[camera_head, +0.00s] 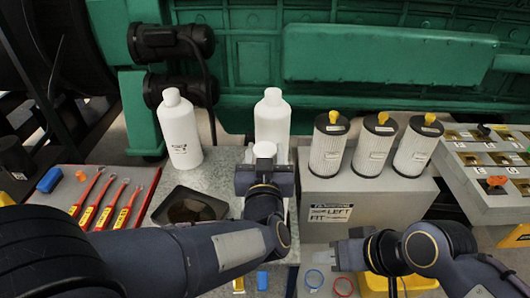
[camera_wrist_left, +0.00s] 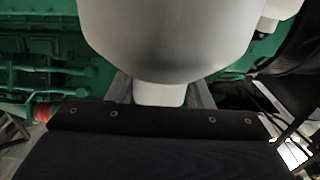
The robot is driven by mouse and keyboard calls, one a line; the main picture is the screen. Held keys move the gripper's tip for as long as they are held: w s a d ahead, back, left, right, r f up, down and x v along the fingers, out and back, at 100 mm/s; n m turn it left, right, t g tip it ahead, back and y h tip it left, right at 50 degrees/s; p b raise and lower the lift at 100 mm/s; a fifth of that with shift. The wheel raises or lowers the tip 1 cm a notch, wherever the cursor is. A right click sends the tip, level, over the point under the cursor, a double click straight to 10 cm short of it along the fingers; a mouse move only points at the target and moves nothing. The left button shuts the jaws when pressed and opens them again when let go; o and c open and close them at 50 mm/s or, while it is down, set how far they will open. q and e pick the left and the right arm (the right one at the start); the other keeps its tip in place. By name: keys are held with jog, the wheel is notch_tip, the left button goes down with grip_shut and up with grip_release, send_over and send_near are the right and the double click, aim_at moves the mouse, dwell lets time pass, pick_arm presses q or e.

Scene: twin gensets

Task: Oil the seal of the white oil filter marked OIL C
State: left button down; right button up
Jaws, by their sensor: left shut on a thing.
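My left gripper (camera_head: 264,172) is shut on a white thing (camera_head: 264,150), whose pale round top shows above the jaws in the head view. In the left wrist view a wide, smooth white body (camera_wrist_left: 170,40) with a narrower part (camera_wrist_left: 158,94) below it shows between the fingers. No OIL C marking is legible on it. My right gripper (camera_head: 340,256) is low at the right, in front of the grey box; its jaw opening is unclear. A dark square tray (camera_head: 163,212) with dark contents is left of my left gripper.
Three pleated filters (camera_head: 328,148) with yellow caps stand on the grey box (camera_head: 390,199). Red-handled tools (camera_head: 105,218) lie on the left.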

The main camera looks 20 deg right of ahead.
pick_arm(q)
jog(key=shift+f+b, duration=0.45)
jog(key=shift+b, duration=0.05)
dwell(1.5)
